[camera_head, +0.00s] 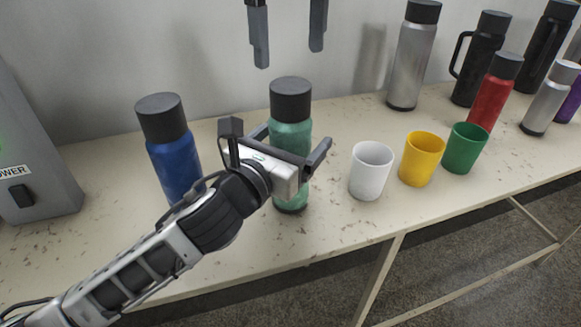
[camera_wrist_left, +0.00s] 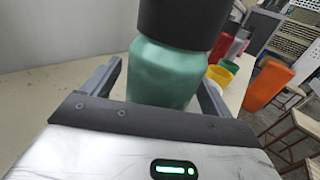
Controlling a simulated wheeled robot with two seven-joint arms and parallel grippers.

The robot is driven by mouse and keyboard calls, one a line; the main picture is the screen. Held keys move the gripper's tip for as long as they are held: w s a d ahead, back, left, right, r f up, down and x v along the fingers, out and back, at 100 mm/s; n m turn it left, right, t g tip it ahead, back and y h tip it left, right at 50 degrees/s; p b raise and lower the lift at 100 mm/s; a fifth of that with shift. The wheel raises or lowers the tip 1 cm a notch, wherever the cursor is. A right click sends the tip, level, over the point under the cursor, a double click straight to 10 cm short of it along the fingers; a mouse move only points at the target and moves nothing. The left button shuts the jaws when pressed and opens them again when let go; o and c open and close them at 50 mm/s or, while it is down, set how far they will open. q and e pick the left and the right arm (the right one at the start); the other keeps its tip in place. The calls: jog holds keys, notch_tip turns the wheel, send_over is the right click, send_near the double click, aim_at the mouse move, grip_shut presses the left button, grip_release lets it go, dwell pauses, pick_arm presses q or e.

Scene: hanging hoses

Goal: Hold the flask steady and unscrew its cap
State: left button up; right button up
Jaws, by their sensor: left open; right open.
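A green flask (camera_head: 292,135) with a black cap (camera_head: 290,98) stands upright near the front of the table. My left gripper (camera_head: 296,139) is open, its fingers on either side of the flask's body below the cap. In the left wrist view the flask (camera_wrist_left: 163,75) stands between the two spread fingers (camera_wrist_left: 160,85), with its cap (camera_wrist_left: 185,20) above and cut off by the picture's top. A gap shows beside the left finger; contact on the right is unclear. My right gripper (camera_head: 288,45) is open and empty, pointing down above the cap.
A blue flask (camera_head: 172,160) stands left of the green one. White (camera_head: 371,172), yellow (camera_head: 421,160) and green (camera_head: 465,149) cups stand to the right. Several more flasks, including a red one (camera_head: 492,95), stand farther right. A grey power box (camera_head: 30,150) is at the left.

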pick_arm(q)
jog(key=shift+w+d, duration=0.3)
jog(key=shift+w, duration=0.25)
